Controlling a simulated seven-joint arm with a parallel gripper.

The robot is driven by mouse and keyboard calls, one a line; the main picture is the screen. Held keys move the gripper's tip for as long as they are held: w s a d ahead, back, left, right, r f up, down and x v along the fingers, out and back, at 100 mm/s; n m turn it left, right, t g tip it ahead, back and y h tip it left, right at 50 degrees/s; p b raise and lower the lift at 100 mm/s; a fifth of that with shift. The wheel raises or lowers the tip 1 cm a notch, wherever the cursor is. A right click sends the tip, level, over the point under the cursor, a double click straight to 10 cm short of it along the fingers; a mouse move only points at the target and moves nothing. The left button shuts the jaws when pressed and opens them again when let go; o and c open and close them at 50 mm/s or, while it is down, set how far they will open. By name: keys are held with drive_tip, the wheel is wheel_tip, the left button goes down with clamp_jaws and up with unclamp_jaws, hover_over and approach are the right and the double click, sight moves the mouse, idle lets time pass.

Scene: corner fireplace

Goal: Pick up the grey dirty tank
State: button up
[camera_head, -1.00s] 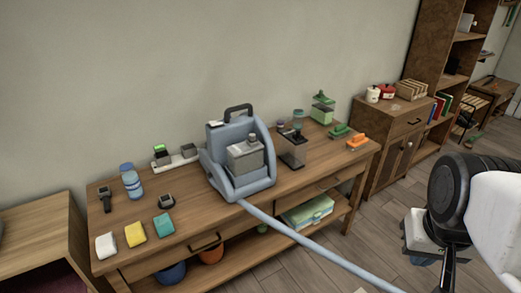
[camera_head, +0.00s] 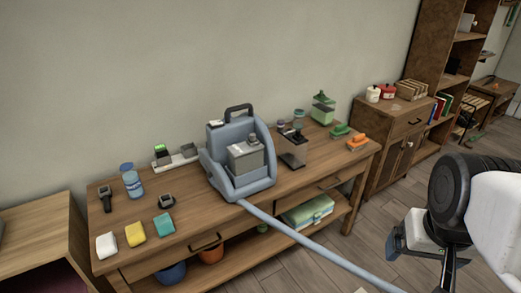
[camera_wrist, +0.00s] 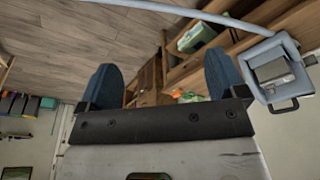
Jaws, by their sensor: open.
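The grey tank (camera_head: 246,158) is a boxy container with a small cap on top. It sits upright in the blue-grey cleaning machine (camera_head: 262,185), which has a black handle and stands on the wooden table. Both show at the right of the wrist view, the tank (camera_wrist: 273,70) inside the machine (camera_wrist: 264,50). I cannot make out dirt on the tank. My gripper (camera_wrist: 163,82) is open and empty, with two blue fingers apart. In the head view my gripper (camera_head: 393,245) is at the lower right, well away from the tank and beyond the table's right end.
A blue-grey hose (camera_head: 310,245) runs from the machine down across the table front. A dark-based item (camera_head: 292,160) and green and orange brushes (camera_head: 357,144) stand right. Floor in front is open.

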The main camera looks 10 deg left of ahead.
drive_tip(key=shift+o, duration=0.7)
drive_tip(key=w+a+r+n+g+h, duration=0.1)
drive_tip(key=w+a+n+h, duration=0.2)
drive_tip(key=w, duration=0.5)
drive_tip(key=w+a+r+n+h, duration=0.1)
drive_tip(key=w+a+n, duration=0.2)
drive_tip(key=w+n, duration=0.35)
drive_tip(key=n+t+h, duration=0.4)
drive_tip(key=n+h, duration=0.1)
drive_tip(key=n, duration=0.7)
hover_over(231, 151)
drive_tip(key=s+d, duration=0.3)
drive_tip(key=d, duration=0.5)
drive_tip(key=s+d, duration=0.3)
drive_tip(key=d, duration=0.4)
wheel_tip(231, 151, down, 9)
drive_tip(key=w+a+f+n+t, duration=0.1)
drive_tip(key=a+f+n, duration=0.1)
drive_tip(key=a, duration=0.4)
drive_tip(key=w+a+f+n+t, duration=0.1)
drive_tip(key=a+f, duration=0.2)
drive_tip(key=a, duration=0.3)
drive_tip(key=w+a+f+n+t, duration=0.1)
drive_tip(key=a+f+n+t, duration=0.1)
drive_tip(key=a, duration=0.4)
drive_tip(key=shift+a+f+n, duration=0.1)
drive_tip(key=shift+f+n, duration=0.25)
drive_tip(key=shift+f, duration=0.1)
